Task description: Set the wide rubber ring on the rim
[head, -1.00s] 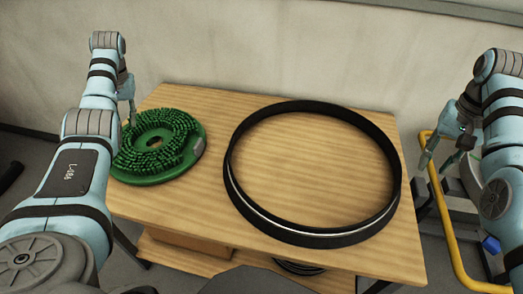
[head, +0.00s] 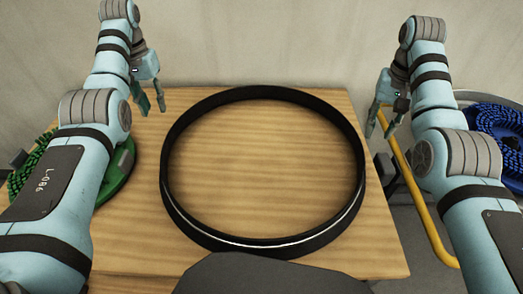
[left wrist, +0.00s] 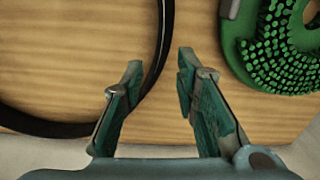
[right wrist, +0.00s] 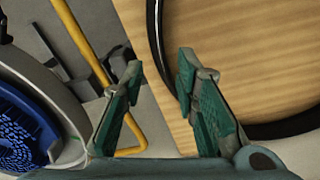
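The wide rubber ring (head: 263,245) is a large black hoop with a pale line on its near side, lying flat on the wooden table (head: 270,150). My left gripper (head: 152,108) is open and empty, above the table left of the ring's far left side. In the left wrist view the ring (left wrist: 165,40) passes near the open fingers (left wrist: 158,72). My right gripper (head: 381,126) is open and empty, just right of the ring. In the right wrist view the ring (right wrist: 153,30) curves beside its fingers (right wrist: 160,70). I cannot identify the rim in these views.
A green bristled disc brush (head: 120,172) lies at the table's left, partly hidden behind my left arm. A yellow tube frame (head: 425,215) stands right of the table. A round blue bristled part (head: 497,130) is at the far right. A wall is behind the table.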

